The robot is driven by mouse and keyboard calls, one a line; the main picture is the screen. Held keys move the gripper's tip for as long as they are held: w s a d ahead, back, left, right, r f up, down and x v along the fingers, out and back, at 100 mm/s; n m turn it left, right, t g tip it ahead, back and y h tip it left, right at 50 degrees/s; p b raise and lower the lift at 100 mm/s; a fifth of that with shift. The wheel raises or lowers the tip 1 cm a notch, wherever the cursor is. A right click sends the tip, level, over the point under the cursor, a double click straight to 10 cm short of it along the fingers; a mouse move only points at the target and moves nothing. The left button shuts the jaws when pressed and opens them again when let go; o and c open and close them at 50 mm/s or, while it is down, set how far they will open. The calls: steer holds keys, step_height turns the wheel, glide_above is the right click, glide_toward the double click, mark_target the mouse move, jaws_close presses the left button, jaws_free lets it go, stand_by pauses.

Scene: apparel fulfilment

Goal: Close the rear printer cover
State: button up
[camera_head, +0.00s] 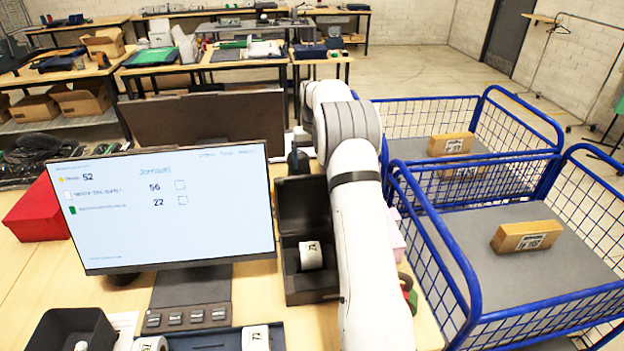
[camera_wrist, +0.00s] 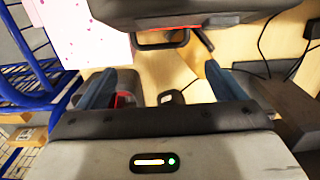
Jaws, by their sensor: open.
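A dark printer (camera_head: 312,291) stands right of the monitor in the head view. Its cover (camera_head: 304,203) stands raised at the back, and a white label roll (camera_head: 311,256) shows inside. My arm hides the printer's right side. In the wrist view, my gripper (camera_wrist: 160,70) is open, its two blue-grey fingers apart with nothing held between them. A dark body (camera_wrist: 185,12) with a black loop is just beyond the fingertips; it looks like part of the printer, but I cannot tell which part. The fingertips are hidden in the head view.
The monitor (camera_head: 170,205) stands close on the printer's left. Blue wire carts (camera_head: 470,280) holding cardboard boxes are on the right. Pink sheet or packaging (camera_wrist: 85,30) lies beside the gripper in the wrist view. Black cables (camera_wrist: 275,45) run over the wooden table on the other side.

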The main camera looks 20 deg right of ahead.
mark_target(304, 198)
step_height(304, 198, down, 8)
steer(key=shift+r+p, duration=0.2)
steer(key=shift+p, duration=0.6)
steer(key=shift+c, duration=0.3)
